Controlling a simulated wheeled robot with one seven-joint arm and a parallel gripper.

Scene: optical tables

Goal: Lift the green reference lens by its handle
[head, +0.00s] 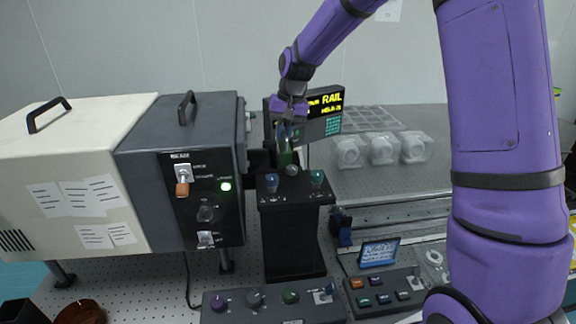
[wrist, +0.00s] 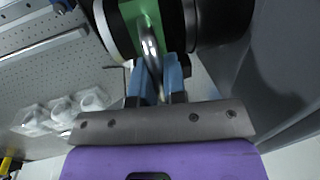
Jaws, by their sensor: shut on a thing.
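The green reference lens (head: 285,158) shows as a small green piece behind the black pedestal, below my gripper (head: 287,132). In the wrist view the green lens body (wrist: 143,18) fills the top, between a pale ring and a dark cylinder. Its curved metal handle (wrist: 151,47) points toward my gripper (wrist: 157,68). The blue fingers are shut on the handle, one on each side. The lens's lower part is hidden, and I cannot tell whether it is clear of its seat.
A grey instrument box (head: 215,130) with switches stands close on the left. The black pedestal (head: 292,240) with knobs stands in front. A display reading RAIL (head: 325,101) is behind. Several clear plastic pieces (head: 383,149) sit on the table to the right. A control panel (head: 270,305) lies in front.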

